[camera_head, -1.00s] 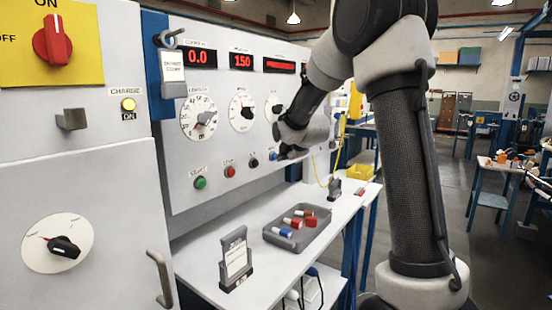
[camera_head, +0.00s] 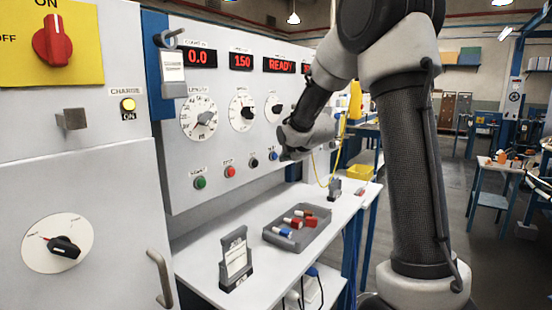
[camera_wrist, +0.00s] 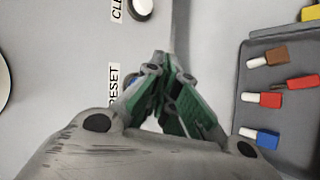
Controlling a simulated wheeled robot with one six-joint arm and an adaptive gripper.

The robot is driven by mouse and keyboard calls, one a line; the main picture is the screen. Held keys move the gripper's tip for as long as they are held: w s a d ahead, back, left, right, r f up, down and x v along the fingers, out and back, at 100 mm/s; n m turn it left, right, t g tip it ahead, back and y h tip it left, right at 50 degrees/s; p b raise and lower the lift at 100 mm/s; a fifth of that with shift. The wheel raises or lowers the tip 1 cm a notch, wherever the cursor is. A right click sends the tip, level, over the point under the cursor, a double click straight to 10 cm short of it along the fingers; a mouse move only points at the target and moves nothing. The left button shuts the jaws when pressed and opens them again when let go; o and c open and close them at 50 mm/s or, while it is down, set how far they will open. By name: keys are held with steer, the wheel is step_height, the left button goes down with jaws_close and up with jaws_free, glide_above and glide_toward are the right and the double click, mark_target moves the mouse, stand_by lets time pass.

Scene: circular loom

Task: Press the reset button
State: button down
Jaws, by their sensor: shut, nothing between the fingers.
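The blue reset button (camera_head: 273,156) is at the right end of the row of buttons on the grey panel. In the wrist view its RESET label (camera_wrist: 113,88) shows beside my gripper (camera_wrist: 163,62), and a sliver of blue shows behind the fingers. My gripper is shut and empty. In the head view my gripper (camera_head: 286,155) is just right of the button, with a small gap between them. The third display (camera_head: 279,65) on the panel reads READY in red.
Green (camera_head: 200,183), red (camera_head: 230,171) and black (camera_head: 254,162) buttons sit left of the reset button. Below, a grey tray (camera_head: 316,236) with several coloured pieces and a card holder (camera_head: 236,262) stand on the white table. A yellow cable hangs behind.

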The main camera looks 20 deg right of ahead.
stand_by(0.3)
steer(key=shift+s+d, duration=0.45)
steer(key=shift+s, duration=0.25)
steer(key=shift+s+d, duration=0.5)
steer(key=shift+s, duration=0.25)
steer(key=shift+s+d, duration=0.45)
steer(key=shift+s, duration=0.25)
steer(key=shift+s, duration=0.1)
